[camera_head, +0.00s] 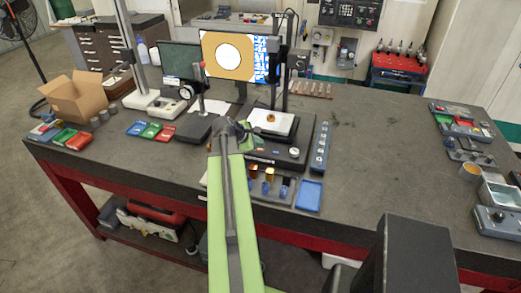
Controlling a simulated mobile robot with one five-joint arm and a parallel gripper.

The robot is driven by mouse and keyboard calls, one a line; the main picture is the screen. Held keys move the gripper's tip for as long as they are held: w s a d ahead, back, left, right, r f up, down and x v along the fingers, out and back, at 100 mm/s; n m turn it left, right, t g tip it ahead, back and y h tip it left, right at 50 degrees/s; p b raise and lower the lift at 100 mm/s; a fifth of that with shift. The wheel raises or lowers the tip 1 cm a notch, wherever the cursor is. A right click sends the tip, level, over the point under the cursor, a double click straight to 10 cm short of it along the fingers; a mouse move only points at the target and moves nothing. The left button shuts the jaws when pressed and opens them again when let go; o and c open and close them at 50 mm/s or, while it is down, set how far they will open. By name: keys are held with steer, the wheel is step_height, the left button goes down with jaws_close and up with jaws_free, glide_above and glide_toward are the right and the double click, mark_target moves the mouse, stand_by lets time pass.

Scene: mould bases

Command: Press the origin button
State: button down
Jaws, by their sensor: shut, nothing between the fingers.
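No button marked origin can be made out at this size. My gripper (238,131) is shut and empty, at the far end of my green arm over the workbench (390,150). It appears in front of the left side of a black-based measuring stand (292,153) with a white stage (272,122). I cannot tell whether it touches anything. A dial gauge (186,91) on a black-based stand (197,127) is to its left. A tall gauge column (125,45) with a pale base stands further left. A strip with several round knobs or buttons (321,147) lies to the right.
Two monitors (241,57) stand behind the stands. A blue tray (309,195) and small parts lie near the front edge. A cardboard box (77,96) is at the left, and trays with tools (463,125) are at the right. The bench between is mostly clear.

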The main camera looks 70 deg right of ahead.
mark_target(259, 151)
stand_by(0.8)
steer(key=shift+f+b, duration=0.4)
steer(key=shift+f+b, duration=0.35)
stand_by(0.4)
steer(key=shift+r+p, duration=0.75)
step_height(259, 151, up, 5)
steer(key=p, duration=0.5)
stand_by(0.8)
